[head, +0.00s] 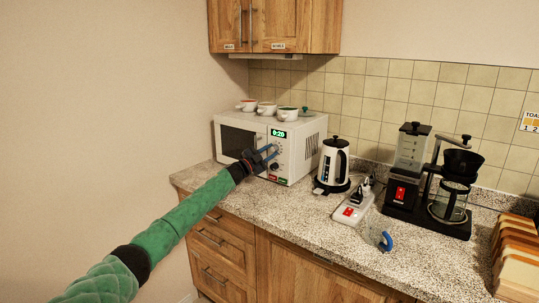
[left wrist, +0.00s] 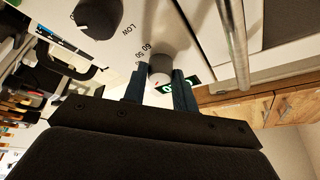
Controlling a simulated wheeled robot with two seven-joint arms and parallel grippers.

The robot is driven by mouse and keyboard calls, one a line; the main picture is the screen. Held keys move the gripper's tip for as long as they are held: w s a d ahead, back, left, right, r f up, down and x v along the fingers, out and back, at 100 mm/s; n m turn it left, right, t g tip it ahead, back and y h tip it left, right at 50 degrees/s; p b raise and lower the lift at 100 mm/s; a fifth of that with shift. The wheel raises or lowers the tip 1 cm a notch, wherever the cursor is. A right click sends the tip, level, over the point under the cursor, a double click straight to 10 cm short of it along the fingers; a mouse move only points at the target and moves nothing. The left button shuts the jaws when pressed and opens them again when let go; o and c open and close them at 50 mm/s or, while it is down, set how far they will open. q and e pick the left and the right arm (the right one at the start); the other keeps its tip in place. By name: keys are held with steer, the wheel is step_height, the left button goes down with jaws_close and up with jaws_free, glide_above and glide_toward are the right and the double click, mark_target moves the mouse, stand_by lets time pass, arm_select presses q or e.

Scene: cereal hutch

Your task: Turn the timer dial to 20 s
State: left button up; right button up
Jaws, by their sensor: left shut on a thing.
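The white microwave (head: 306,150) stands at the back left of the counter. Its green display (head: 278,133) reads 0:20 in the head view. My left gripper (head: 273,151) is at the control panel, shut on the grey timer dial (left wrist: 160,64), which sits between the two fingers in the left wrist view. Numbers such as 60 and 50 are printed beside the dial. A second, dark dial (left wrist: 98,17) with LOW printed near it is apart from the fingers. The green display is partly hidden by the fingers in the wrist view. My right gripper is not in view.
A blue-handled item (head: 386,241) sits near the front edge. The front-left counter is clear.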

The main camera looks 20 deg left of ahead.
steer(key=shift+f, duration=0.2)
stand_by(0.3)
arm_select(q)
steer(key=o, duration=0.8)
steer(key=shift+o, duration=0.8)
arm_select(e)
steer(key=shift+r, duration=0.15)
arm_select(q)
steer(key=b+v, duration=0.1)
steer(key=v, duration=0.6)
steer(key=shift+s+a+b, duration=0.25)
steer(key=shift+s+b, duration=0.05)
steer(key=shift+b, duration=0.1)
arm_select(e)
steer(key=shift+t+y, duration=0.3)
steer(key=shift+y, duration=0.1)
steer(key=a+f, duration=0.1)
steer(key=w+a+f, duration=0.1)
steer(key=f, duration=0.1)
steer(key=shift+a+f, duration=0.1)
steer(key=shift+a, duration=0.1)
arm_select(q)
steer(key=shift+f, duration=0.1)
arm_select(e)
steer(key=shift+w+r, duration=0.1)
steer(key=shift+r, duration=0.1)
